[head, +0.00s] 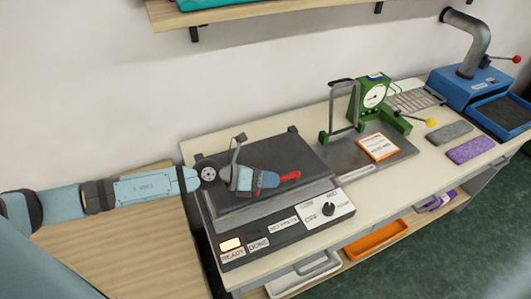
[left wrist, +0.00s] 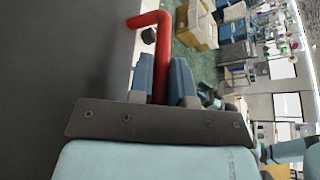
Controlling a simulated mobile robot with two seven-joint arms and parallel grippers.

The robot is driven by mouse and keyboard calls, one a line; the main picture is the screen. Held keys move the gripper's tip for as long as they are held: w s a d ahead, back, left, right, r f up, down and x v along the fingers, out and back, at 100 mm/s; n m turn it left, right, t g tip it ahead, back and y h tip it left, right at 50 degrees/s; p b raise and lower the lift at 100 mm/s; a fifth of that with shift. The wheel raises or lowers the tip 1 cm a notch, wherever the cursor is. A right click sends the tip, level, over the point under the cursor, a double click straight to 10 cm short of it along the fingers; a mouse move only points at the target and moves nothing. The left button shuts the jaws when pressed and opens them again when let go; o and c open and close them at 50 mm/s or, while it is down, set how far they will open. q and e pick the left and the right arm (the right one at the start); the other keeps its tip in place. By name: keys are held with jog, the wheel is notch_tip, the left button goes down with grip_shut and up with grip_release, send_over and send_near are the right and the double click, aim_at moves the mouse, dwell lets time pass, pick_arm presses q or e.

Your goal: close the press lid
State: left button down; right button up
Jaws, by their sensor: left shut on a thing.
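The press (head: 210,225) stands at the left end of the long bench, with a dark lid (head: 295,160) over its base. The lid lies nearly flat; I cannot tell whether it is fully down on the base. A red handle (head: 290,177) sticks out from the lid area. My left gripper (head: 268,181) reaches over the lid from the left and is shut on the red handle. In the left wrist view the bent red handle (left wrist: 165,55) runs between the fingers, beside a broad dark surface. My right gripper is not seen.
The front panel has a lit READY lamp (head: 231,244) and a black knob (head: 328,209). A green dial device (head: 372,97), an orange-edged card (head: 378,147), grey and purple blocks and a blue machine (head: 468,88) stand to the right. A shelf (head: 260,17) hangs above.

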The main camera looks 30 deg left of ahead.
aim_at(270, 199)
pick_arm(q)
jog(key=shift+s+d+f+m+p, duration=0.2)
jog(key=shift+f+p, duration=0.05)
jog(key=shift+f, duration=0.3)
jog(key=shift+s+d+f+m+p, duration=0.2)
jog(key=shift+f, duration=0.3)
jog(key=shift+s+f+y, duration=0.3)
jog(key=shift+f, duration=0.3)
jog(key=c, duration=1.1)
grip_release()
jog(key=shift+w+d+f, duration=0.1)
jog(key=shift+f, duration=0.05)
jog(key=shift+r, duration=0.2)
